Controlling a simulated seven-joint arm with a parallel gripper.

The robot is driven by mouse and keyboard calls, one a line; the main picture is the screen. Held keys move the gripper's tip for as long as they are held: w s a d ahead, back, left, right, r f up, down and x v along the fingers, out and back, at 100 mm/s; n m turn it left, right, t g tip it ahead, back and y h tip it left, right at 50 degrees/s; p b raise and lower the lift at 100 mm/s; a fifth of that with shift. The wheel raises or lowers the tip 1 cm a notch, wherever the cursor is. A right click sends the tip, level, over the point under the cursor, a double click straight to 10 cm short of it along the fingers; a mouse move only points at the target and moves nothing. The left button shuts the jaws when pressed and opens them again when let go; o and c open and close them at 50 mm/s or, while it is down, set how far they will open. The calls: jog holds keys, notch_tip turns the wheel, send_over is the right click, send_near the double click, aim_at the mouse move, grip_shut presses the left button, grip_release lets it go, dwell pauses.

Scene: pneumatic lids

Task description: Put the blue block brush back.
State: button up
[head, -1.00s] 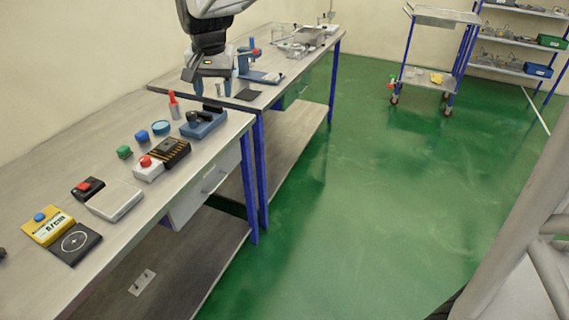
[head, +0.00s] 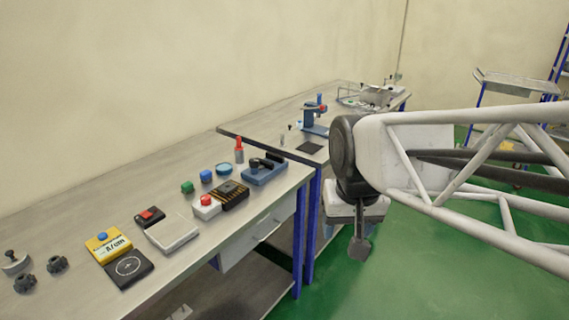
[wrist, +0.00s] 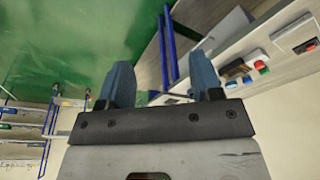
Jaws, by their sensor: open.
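The blue block with a black handle on top (head: 265,172), which looks like the block brush, rests on the near bench (head: 75,217) towards its far end. It lies just beyond the black-and-yellow striped box (head: 231,194). My gripper shows in the wrist view (wrist: 161,82) with its two blue-grey fingers wide apart and nothing between them. In the head view my arm's end hangs to the right of the benches, over the green floor, well apart from the blue block. The gripper's fingers are hard to make out there.
Beside the blue block stand a red-topped bottle (head: 239,152), a blue round tin (head: 223,169) and a box with a red button (head: 206,206). A second bench with a blue stand (head: 315,118) lies beyond. A trolley (head: 500,82) stands at the back right. The green floor is clear.

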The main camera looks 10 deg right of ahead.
jog(key=s+d+f, duration=0.1)
jog(key=s+f, duration=0.2)
jog(key=s, duration=0.3)
jog(key=shift+s+f+n, duration=0.25)
jog(key=shift+s+n, duration=0.15)
jog(key=shift+o, duration=0.3)
jog(key=shift+w+d, duration=0.1)
dwell(1.3)
